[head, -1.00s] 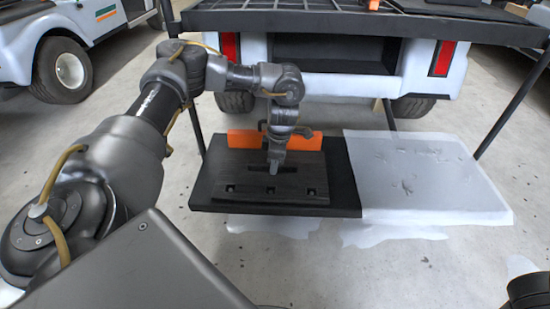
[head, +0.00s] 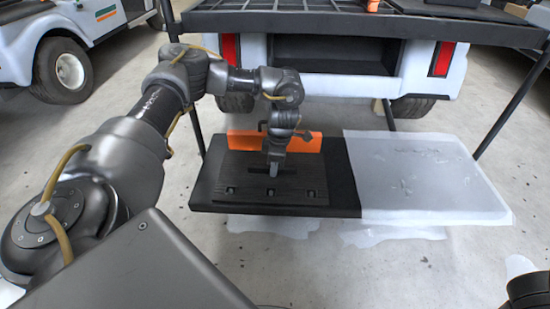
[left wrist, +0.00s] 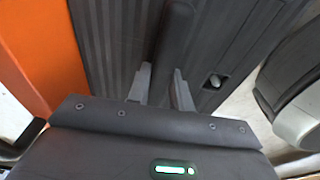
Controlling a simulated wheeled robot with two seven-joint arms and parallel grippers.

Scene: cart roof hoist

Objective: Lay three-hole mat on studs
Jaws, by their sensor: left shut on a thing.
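The dark grey mat (head: 236,172) lies on or just above the left, black part of the platform; I cannot tell whether it touches. Its three holes show in a row along its near edge. My left gripper (head: 275,168) points down at the mat's middle and is shut on its raised grip bar. In the left wrist view the fingers (left wrist: 162,90) are on either side of the bar (left wrist: 173,35), and the mat's ribbed top (left wrist: 110,40) fills the middle. A light stud end (left wrist: 214,80) shows in one hole. My right gripper is not in view.
An orange upright panel (head: 308,143) stands just behind the mat. A translucent sheet (head: 430,180) covers the right half of the platform. The white cart body (head: 345,87) and the dark roof frame (head: 320,22) are behind and above. Thin dark posts stand at both sides.

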